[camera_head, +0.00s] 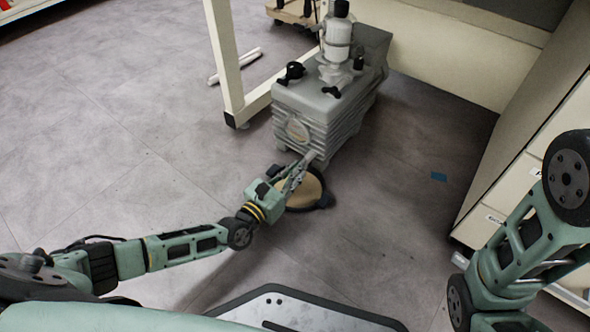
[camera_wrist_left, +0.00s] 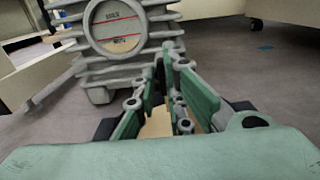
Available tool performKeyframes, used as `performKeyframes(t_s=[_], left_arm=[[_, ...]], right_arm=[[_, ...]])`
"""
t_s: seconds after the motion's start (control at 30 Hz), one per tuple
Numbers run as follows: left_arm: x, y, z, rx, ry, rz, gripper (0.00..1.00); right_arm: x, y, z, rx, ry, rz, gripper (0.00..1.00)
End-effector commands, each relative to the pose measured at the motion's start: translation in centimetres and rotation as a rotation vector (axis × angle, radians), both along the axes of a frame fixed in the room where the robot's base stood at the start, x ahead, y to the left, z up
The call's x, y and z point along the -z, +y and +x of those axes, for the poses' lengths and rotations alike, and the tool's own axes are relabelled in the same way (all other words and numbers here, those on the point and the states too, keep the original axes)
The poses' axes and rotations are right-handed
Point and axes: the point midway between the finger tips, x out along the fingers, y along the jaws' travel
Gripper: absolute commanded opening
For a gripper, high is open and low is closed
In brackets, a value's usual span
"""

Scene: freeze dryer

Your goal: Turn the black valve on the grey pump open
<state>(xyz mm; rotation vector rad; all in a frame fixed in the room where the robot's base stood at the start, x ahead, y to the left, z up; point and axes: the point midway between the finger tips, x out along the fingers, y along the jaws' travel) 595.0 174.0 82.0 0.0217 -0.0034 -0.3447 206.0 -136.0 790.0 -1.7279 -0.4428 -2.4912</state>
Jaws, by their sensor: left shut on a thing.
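The grey pump (camera_head: 325,105) stands on the floor, with ribbed sides and a round sight glass on its front; the pump front also shows in the left wrist view (camera_wrist_left: 95,65). My left gripper (camera_head: 312,157) reaches the pump's lower front, right of the sight glass. In the left wrist view its fingers (camera_wrist_left: 167,52) are close together, shut on a small dark part, seemingly the black valve (camera_wrist_left: 159,76). The fingers hide most of it, and I cannot tell its angle. Black knobs (camera_head: 332,92) also sit on top of the pump. My right gripper is out of view.
A dark-rimmed round pan with a tan inside (camera_head: 305,190) lies on the floor beneath my left gripper. A cream frame leg (camera_head: 226,60) stands left of the pump. A cream cabinet (camera_head: 515,165) stands at the right.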

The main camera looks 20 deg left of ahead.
Motion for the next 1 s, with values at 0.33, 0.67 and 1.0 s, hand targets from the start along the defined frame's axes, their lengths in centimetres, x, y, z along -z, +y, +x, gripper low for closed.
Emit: performKeyframes(t_s=[0.33, 0.67, 1.0], left_arm=[[0.35, -0.69, -0.55, 0.014, 0.021, -0.037, 0.00], [0.31, -0.77, -0.56, 0.015, 0.020, -0.036, 0.16], [0.13, -0.39, -0.28, 0.008, 0.015, -0.035, 0.25]], right_arm=[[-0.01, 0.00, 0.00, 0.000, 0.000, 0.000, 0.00], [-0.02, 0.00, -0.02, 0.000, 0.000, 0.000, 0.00], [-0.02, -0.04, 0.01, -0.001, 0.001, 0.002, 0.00]])
